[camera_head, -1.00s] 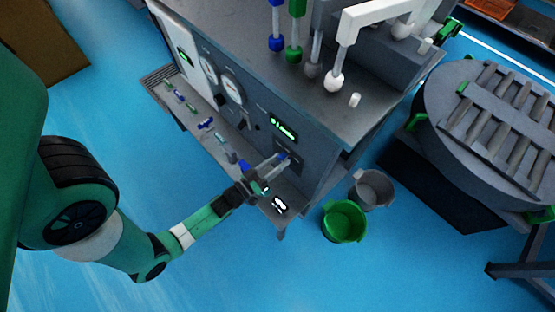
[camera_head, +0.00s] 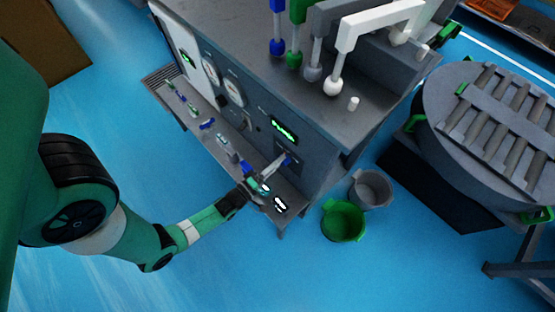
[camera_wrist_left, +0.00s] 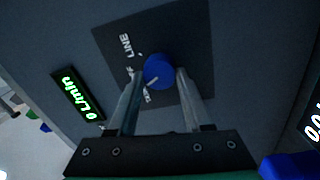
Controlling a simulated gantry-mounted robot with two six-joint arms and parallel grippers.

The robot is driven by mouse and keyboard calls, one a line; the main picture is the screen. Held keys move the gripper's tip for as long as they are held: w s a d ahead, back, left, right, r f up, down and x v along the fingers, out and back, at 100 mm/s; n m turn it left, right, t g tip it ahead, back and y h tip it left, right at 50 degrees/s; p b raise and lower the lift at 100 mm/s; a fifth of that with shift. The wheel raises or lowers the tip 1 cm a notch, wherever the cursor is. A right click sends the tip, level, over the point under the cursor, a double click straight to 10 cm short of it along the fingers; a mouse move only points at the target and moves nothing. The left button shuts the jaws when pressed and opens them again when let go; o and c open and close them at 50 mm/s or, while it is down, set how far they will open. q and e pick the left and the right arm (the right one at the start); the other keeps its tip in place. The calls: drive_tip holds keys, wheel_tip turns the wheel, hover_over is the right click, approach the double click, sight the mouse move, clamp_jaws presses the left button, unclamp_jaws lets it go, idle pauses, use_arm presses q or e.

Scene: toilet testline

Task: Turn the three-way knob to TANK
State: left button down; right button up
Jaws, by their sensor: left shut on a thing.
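The three-way knob is a round blue knob (camera_wrist_left: 158,70) on a dark plate (camera_wrist_left: 189,40) on the grey panel, and it also shows in the head view (camera_head: 288,161). My left gripper (camera_wrist_left: 159,75) is shut on the knob, one finger on each side; it shows in the head view too (camera_head: 284,163). A white pointer line on the knob points down and left. The label LINE is readable at the upper left of the knob. Two other labels are partly hidden by the left finger or too small to read. My right gripper is out of view.
A lit green display (camera_head: 284,131) reading 0 L/min is beside the knob plate. A shelf (camera_head: 222,132) with small valves runs along the panel's foot below my gripper. A green bucket (camera_head: 344,222) and a grey bucket (camera_head: 371,189) stand on the blue floor at right.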

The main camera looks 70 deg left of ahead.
use_arm(q)
drive_tip(key=n, duration=0.5)
drive_tip(key=shift+f, duration=0.1)
idle(0.4)
drive_tip(key=shift+c, duration=1.6)
unclamp_jaws()
drive_tip(key=p+v, duration=0.2)
drive_tip(key=v, duration=0.9)
drive_tip(key=shift+s+d, duration=0.2)
drive_tip(key=shift+d, duration=0.1)
